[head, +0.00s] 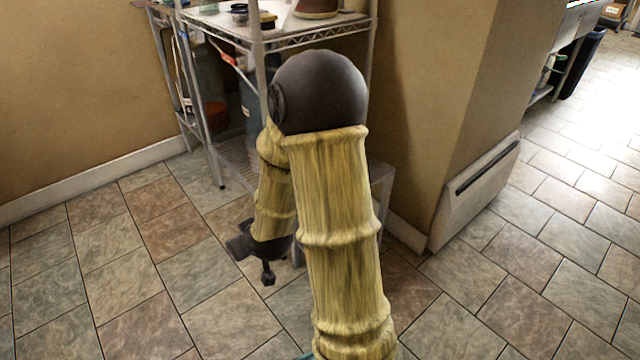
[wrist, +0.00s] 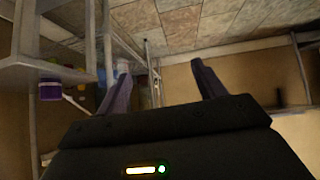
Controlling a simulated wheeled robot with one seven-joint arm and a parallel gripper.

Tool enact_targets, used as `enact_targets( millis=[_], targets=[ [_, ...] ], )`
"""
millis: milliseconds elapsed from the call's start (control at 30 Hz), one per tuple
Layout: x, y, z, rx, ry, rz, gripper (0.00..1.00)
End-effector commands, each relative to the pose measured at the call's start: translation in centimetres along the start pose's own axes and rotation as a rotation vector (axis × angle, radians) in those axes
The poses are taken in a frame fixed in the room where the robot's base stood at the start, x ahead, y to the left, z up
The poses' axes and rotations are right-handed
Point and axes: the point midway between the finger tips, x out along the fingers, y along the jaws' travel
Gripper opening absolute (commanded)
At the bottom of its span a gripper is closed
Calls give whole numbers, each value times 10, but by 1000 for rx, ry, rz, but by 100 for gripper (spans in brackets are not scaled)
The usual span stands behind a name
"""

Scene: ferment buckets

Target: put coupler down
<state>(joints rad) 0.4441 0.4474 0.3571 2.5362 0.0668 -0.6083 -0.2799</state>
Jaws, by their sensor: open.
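I cannot make out a coupler in either view. My gripper (wrist: 160,66) is open in the wrist view, its two dark fingers wide apart. I see nothing held between them, only floor tiles, a wall and a thin metal post beyond. In the head view my gripper (head: 256,264) hangs low above the tiled floor, in front of the wire rack (head: 232,152). My own arm hides part of the rack there.
The rack's top shelf carries a dark-based pot (head: 316,8) and small items. A purple container (wrist: 50,90) shows beside a pale shelf in the wrist view. A tan wall block (head: 470,90) stands right of the rack. The tiled floor at left (head: 110,270) is clear.

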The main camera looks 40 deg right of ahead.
Motion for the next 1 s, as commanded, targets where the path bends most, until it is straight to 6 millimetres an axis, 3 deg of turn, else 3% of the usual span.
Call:
enact_targets(
  millis=[33, 100, 367, 533, 700, 833, 1000],
  targets=[
    [16, 9, 5, 18, 46, 16, 69],
    [28, 21, 3, 36, 124, 44, 69],
    [54, 79, 0, 134, 407, 222, 69],
    [50, 130, 9, 220, 571, 410, 69],
    [33, 174, 24, 296, 684, 606, 69],
    [23, 190, 30, 322, 721, 686, 69],
    [20, 192, 29, 323, 728, 700, 69]
  ],
)
